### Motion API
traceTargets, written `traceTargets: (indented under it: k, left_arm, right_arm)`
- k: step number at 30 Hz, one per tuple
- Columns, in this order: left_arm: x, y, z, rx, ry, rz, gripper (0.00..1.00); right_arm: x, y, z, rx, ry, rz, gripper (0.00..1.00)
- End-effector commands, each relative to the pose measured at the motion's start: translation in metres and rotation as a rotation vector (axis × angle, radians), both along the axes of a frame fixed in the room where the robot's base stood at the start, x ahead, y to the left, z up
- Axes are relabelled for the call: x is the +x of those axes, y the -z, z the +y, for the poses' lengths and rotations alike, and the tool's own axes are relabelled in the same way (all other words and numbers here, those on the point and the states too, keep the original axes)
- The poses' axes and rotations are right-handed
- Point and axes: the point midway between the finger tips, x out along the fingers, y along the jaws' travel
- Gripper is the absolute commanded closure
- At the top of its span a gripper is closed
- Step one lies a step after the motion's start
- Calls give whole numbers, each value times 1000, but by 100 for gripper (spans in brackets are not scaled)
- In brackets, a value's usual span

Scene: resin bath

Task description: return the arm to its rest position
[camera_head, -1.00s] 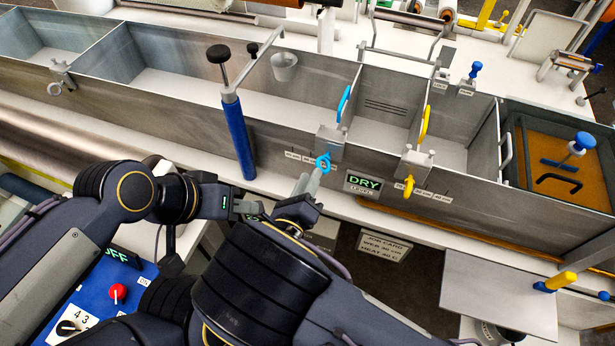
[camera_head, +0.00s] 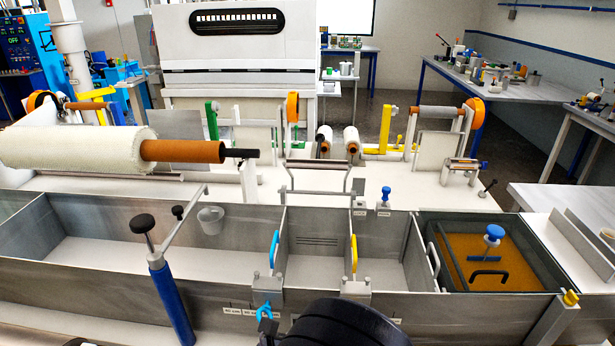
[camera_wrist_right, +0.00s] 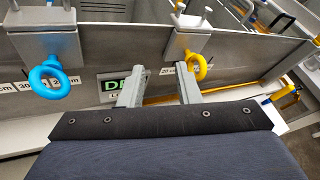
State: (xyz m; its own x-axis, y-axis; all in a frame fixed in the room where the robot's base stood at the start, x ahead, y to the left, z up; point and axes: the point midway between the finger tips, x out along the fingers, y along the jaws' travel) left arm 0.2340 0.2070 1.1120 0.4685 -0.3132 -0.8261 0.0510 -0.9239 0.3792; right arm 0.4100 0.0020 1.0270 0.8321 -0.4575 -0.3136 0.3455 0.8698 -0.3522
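My right gripper (camera_wrist_right: 160,86) is open and empty in the right wrist view, its two grey fingers apart in front of the tank's front wall. A blue ring (camera_wrist_right: 55,76) hangs left of the fingers and a yellow ring (camera_wrist_right: 196,66) is close beyond the right finger. I cannot see either finger touching a ring. In the head view a dark rounded link of my arm (camera_head: 345,324) rises at the bottom edge. A small dark part of mine shows under the blue ring (camera_head: 265,309); its fingers cannot be made out there. My left gripper is not in view.
The long grey tank (camera_head: 110,270) crosses the front, with blue (camera_head: 274,250) and yellow (camera_head: 354,254) dividing-plate handles. A blue post (camera_head: 172,303) stands at its front. An amber bath (camera_head: 480,262) lies right. A fabric roll (camera_head: 75,148) sits behind.

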Motion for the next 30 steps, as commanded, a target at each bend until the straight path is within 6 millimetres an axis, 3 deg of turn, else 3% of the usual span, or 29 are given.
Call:
traceTargets:
  k: [1,3,9,12,18,26,27,30]
  left_arm:
    - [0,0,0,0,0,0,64]
    - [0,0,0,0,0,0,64]
    - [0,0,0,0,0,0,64]
    - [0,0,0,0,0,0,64]
    - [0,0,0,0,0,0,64]
    - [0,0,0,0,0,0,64]
    - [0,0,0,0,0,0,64]
    - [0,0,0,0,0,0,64]
  right_arm:
    - [0,-7,-34,147,147,29,70]
    - [-8,-10,-71,332,337,56,70]
    - [-50,-18,-151,829,870,68,70]
    - [-78,-23,-178,1084,1150,37,70]
    - [-129,-41,-204,1584,1684,-98,70]
    - [-169,-72,-208,2177,2218,-364,70]
    - [-172,-76,-208,-2143,-2167,379,70]
    - [-176,-83,-207,-2053,-2039,398,70]
